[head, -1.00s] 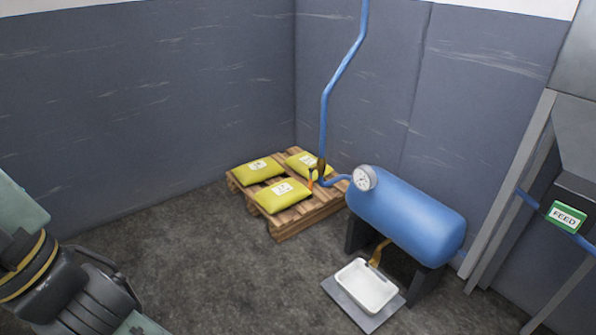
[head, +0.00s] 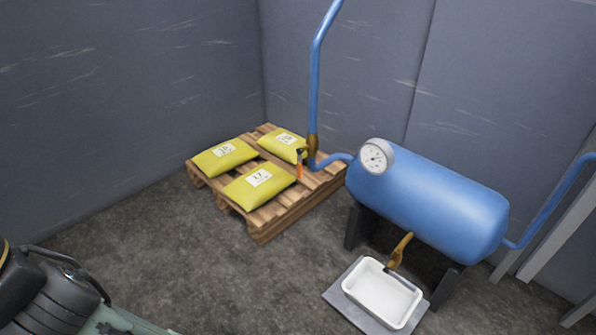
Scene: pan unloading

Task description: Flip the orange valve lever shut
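The orange valve lever (head: 299,168) hangs down from a brass valve (head: 312,146) on the blue pipe (head: 315,85), just above the pallet and beside the yellow sacks. The pipe bends below the valve and runs right to the blue tank (head: 430,200). A round white gauge (head: 376,156) is on the tank's left end. Part of my arm shows at the lower left, well apart from the lever. My gripper is not in view.
Three yellow sacks (head: 258,186) lie on a wooden pallet (head: 262,227). A brass drain tap (head: 400,251) hangs over a white tray (head: 381,293) on a grey plate. Grey walls stand close behind.

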